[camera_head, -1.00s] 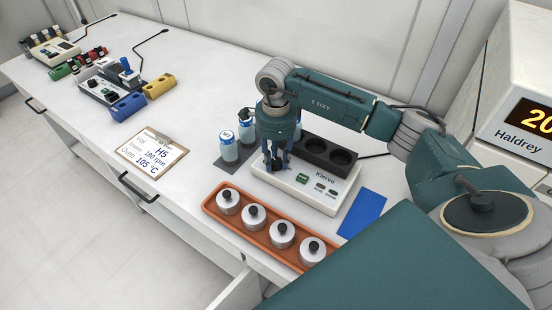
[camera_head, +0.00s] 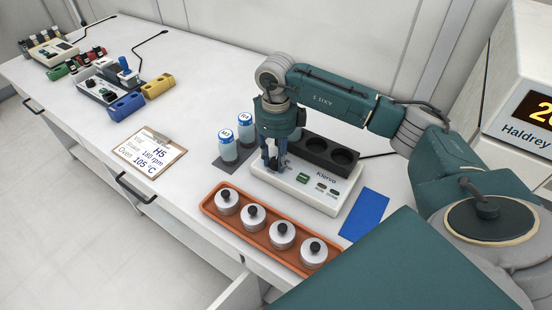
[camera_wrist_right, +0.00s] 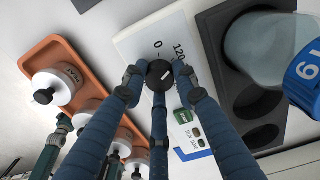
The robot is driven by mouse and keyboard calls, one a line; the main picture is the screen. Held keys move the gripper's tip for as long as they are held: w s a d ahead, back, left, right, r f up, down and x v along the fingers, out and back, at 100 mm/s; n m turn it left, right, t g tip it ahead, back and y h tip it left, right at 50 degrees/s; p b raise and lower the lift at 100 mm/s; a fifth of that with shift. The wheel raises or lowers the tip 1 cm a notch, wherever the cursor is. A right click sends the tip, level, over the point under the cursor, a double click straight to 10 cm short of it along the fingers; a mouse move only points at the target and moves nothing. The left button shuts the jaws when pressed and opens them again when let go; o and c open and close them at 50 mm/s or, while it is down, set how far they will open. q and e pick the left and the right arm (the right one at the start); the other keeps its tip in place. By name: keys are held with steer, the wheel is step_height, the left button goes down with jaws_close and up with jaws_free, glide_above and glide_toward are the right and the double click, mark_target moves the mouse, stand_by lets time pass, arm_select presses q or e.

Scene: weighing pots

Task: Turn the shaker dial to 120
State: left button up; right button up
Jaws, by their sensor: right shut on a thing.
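The shaker (camera_head: 325,200) is a white box marked Klervo on the bench, with a black vial block (camera_head: 332,154) behind its front panel. Its black dial (camera_wrist_right: 160,73) shows in the right wrist view, with a short white pointer line and printed marks 0 and 120 near it. The pointer leans up and right in that view; I cannot tell exactly which mark it meets. My right gripper (camera_head: 274,165) points down over the panel's left end, its fingers shut around the dial; they also show in the right wrist view (camera_wrist_right: 159,82). My left gripper is out of view.
An orange tray (camera_head: 208,208) of lidded metal pots lies in front of the shaker. Blue-capped vials (camera_head: 227,146) stand close left of my gripper. A blue mat (camera_head: 364,215) lies right of the shaker. A clipboard (camera_head: 149,150) reads Shaker 180 rpm, Oven 105 °C.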

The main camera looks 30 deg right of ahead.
mark_target(276, 160)
steer(key=shift+m, duration=0.4)
steer(key=o, duration=1.2)
steer(key=shift+r, duration=0.1)
steer(key=shift+c, duration=0.2)
step_height(276, 160, up, 12)
